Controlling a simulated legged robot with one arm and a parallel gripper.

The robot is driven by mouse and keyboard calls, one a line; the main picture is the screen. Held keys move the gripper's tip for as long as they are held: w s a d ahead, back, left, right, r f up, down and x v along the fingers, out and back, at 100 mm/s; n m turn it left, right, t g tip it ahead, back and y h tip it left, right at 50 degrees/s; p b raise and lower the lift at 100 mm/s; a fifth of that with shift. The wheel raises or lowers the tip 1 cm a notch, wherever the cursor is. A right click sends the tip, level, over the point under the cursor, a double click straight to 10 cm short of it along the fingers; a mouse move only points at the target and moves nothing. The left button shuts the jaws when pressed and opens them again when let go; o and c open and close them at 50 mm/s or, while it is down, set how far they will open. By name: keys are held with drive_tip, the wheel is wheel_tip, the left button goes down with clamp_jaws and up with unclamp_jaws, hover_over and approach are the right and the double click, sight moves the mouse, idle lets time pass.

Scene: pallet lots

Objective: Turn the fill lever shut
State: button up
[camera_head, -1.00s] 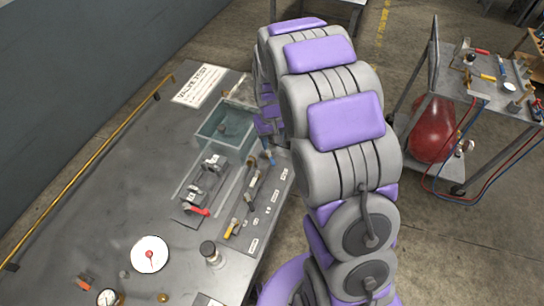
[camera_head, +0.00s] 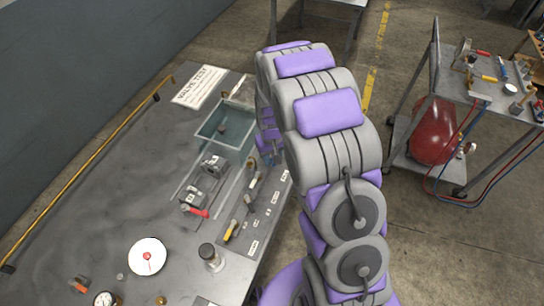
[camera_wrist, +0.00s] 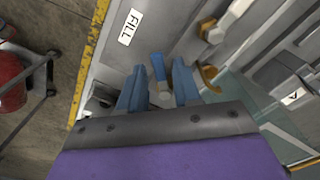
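The fill lever's blue handle (camera_wrist: 158,67) shows in the wrist view, close to the plate's FILL label (camera_wrist: 129,27). My gripper (camera_wrist: 159,72) has its two blue fingers apart, one on each side of the handle. Narrow gaps seem to show between fingers and handle; I cannot tell whether either touches. A grey metal part (camera_wrist: 162,98) sits below the handle, partly hidden by my palm. In the head view my arm reaches over the bench's right edge and mostly hides the gripper and the fill lever.
Other levers stand near: one with a yellow handle (camera_head: 231,230) and one with a red handle (camera_head: 197,211). A clear water tank (camera_head: 229,140) is behind them. A cart with a red cylinder (camera_head: 434,130) stands right, across open floor.

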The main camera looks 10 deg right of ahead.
clamp_jaws()
drive_tip(key=shift+a+m+p, duration=0.1)
drive_tip(key=shift+m+p, duration=0.2)
drive_tip(key=m+p, duration=0.1)
drive_tip(key=a+m+p, duration=0.1)
drive_tip(key=m, duration=0.1)
drive_tip(key=shift+m, duration=0.3)
drive_tip(key=shift+w+a+m+p, duration=0.1)
drive_tip(key=shift+a+m+p, duration=0.25)
drive_tip(key=shift+m, duration=0.35)
drive_tip(key=shift+w+a+m+p, duration=0.15)
drive_tip(key=shift+m+p, duration=0.3)
drive_tip(key=shift+m, duration=0.25)
drive_tip(key=shift+w+a+m+p, duration=0.1)
drive_tip(key=shift+a+m+p, duration=0.1)
drive_tip(key=shift+m+p, duration=0.35)
drive_tip(key=shift+m, duration=0.25)
drive_tip(key=shift+o, duration=1)
unclamp_jaws()
